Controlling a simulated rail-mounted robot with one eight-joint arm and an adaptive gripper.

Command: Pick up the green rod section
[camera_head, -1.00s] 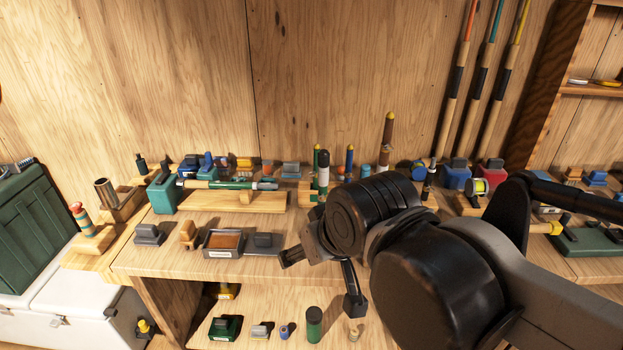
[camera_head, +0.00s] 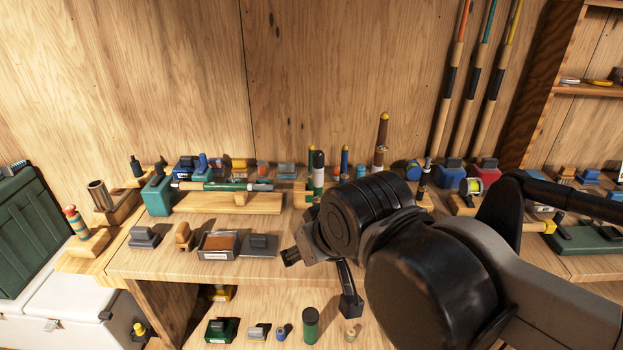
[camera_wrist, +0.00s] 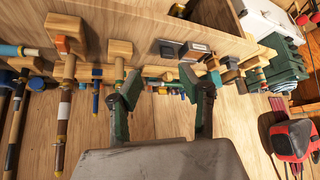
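A rod piece with a green middle, tan left end and grey right end (camera_head: 225,186) lies level on a wooden stand (camera_head: 235,203) on the bench. I cannot tell which is meant. My gripper (camera_head: 322,278) is open and empty, in front of the bench edge and apart from them. In the wrist view my gripper (camera_wrist: 163,92) has its fingers spread; a partly hidden row of pieces lies beyond.
Upright blue (camera_head: 344,160) and brown (camera_head: 381,142) pieces stand close by the green ones. A small tray (camera_head: 217,254) and grey blocks line the front edge. A lower shelf holds a green cylinder (camera_head: 310,325). Long rods (camera_head: 450,85) lean on the wall.

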